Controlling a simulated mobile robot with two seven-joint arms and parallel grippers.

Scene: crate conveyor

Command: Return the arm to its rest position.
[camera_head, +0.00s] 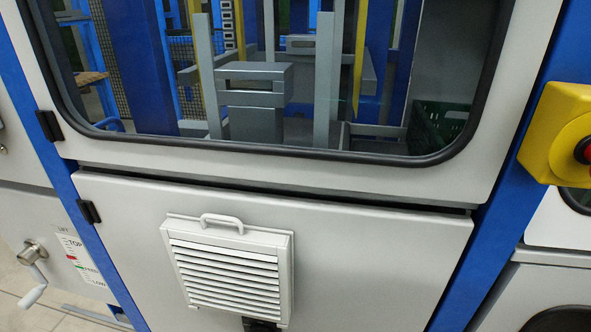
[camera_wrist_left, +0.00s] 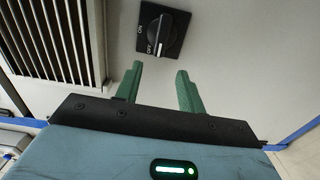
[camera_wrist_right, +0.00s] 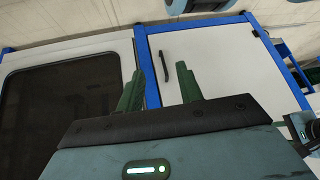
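My left gripper (camera_wrist_left: 158,88) shows in the left wrist view with its two green fingers apart and nothing between them. A black rotary switch (camera_wrist_left: 162,33) with ON and OFF marks is on the grey panel beyond its fingertips, apart from them as far as I can tell. My right gripper (camera_wrist_right: 157,85) shows in the right wrist view with its green fingers apart and empty. It faces a pale cabinet door (camera_wrist_right: 215,65) with a dark handle (camera_wrist_right: 164,66). Neither gripper shows in the head view.
The head view shows a grey machine front with a window (camera_head: 300,75), a louvred vent (camera_head: 228,268), a hand crank (camera_head: 33,270) at left and a yellow emergency-stop box (camera_head: 556,130) at right. A green crate (camera_head: 436,125) is behind the window.

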